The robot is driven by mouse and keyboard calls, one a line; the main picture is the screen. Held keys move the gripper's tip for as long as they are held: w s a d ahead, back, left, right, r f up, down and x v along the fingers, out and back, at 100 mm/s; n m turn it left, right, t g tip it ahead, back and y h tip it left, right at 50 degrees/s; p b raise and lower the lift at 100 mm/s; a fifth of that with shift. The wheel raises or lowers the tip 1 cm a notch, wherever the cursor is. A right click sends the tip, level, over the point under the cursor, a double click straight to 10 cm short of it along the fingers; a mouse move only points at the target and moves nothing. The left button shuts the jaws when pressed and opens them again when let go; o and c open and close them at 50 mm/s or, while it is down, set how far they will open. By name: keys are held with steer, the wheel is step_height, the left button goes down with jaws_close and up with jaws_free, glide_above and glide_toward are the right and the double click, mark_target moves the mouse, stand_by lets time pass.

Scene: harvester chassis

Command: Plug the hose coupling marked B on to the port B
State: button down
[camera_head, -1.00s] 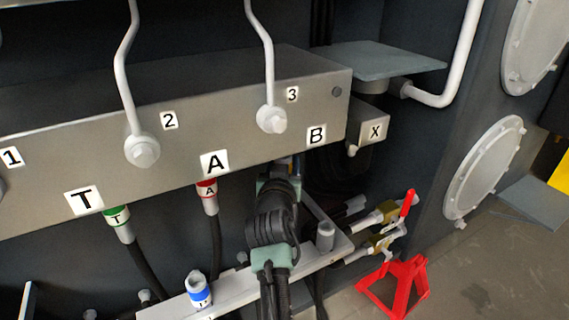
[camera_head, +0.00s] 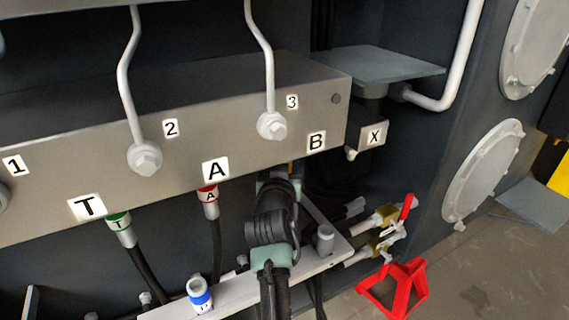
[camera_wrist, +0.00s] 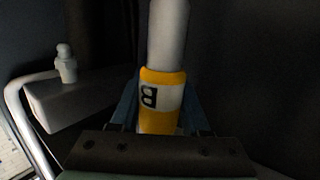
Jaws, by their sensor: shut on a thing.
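The hose coupling marked B (camera_wrist: 161,98) has a yellow band with a white label and fills the middle of the wrist view. My gripper (camera_wrist: 160,118) is shut around it, with a finger on each side. A grey cylindrical part (camera_wrist: 168,35) rises above the yellow band; I cannot tell whether it touches the port. In the head view my arm and gripper (camera_head: 280,180) stand just below the manifold's B label (camera_head: 316,141). My arm hides most of the coupling and port B there.
Hoses T (camera_head: 119,228) and A (camera_head: 208,200) hang under the manifold (camera_head: 230,125) to the left. A pale rail (camera_head: 240,288) with a blue-banded fitting (camera_head: 200,294) runs below. Brass valves (camera_head: 378,217) and a red stand (camera_head: 395,285) are at right.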

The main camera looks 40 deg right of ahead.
steer(key=shift+r+p, duration=0.85)
steer(key=shift+r, duration=0.65)
steer(key=shift+c, duration=1.6)
jaws_free()
steer(key=shift+f, duration=0.3)
steer(key=p+v, duration=0.1)
steer(key=v, duration=1.2)
steer(key=shift+r, duration=0.15)
